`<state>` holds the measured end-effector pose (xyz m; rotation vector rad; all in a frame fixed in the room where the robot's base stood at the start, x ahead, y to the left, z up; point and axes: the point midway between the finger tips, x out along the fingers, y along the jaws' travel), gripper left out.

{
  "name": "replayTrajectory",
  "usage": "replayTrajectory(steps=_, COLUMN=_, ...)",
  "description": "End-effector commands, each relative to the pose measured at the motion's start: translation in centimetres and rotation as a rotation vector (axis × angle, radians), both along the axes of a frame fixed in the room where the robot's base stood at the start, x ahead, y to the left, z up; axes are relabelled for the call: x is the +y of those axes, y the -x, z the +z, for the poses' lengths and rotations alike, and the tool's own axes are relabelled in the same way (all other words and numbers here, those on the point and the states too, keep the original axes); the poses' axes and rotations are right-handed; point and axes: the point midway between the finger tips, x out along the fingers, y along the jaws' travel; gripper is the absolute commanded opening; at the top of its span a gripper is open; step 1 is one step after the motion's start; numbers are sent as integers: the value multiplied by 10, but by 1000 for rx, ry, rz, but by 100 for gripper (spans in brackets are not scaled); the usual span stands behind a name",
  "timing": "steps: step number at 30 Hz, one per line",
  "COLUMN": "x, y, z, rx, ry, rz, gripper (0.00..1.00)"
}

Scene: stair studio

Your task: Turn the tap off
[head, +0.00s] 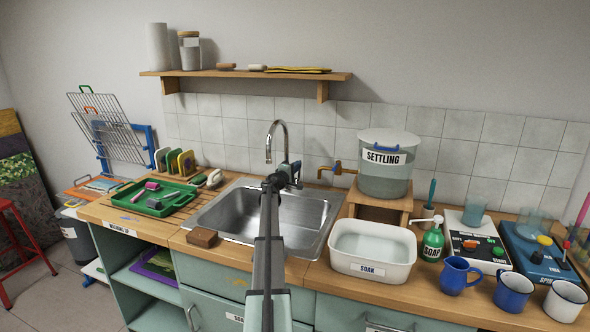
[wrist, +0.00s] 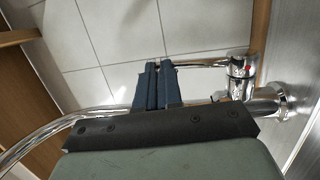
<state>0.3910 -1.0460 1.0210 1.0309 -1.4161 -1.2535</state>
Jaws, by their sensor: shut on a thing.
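The chrome tap (head: 277,126) with its tall curved spout stands behind the steel sink (head: 307,212). No water stream can be made out under the spout. My gripper (head: 290,172) is at the tap's base, partly hidden by my arm. In the wrist view the tap body (wrist: 241,72) is at the right and its chrome lever (wrist: 205,63) reaches left to my gripper's dark blue fingers (wrist: 160,75). The fingers are shut on the lever near its free end. The spout (wrist: 35,143) curves off at the lower left.
A clear tank marked SETTLING (head: 384,180) with a small brass tap (head: 337,170) stands right of the sink. A white SOAK basin (head: 373,275) is in front of it. A green tray (head: 140,203) lies left. A shelf (head: 245,75) hangs above.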

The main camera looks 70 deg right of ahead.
Motion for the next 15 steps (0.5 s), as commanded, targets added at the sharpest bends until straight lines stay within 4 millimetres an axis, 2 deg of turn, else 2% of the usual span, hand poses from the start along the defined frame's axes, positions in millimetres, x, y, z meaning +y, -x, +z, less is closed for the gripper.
replayTrajectory(steps=1, x=-10, y=0, z=4, rx=3, ry=4, rz=1, gripper=0)
replayTrajectory(steps=8, x=-14, y=1, z=5, rx=4, ry=4, rz=2, gripper=0)
replayTrajectory(steps=11, x=-11, y=0, z=5, rx=4, ry=5, rz=1, gripper=0)
replayTrajectory(steps=15, x=5, y=-2, z=6, rx=4, ry=5, rz=1, gripper=0)
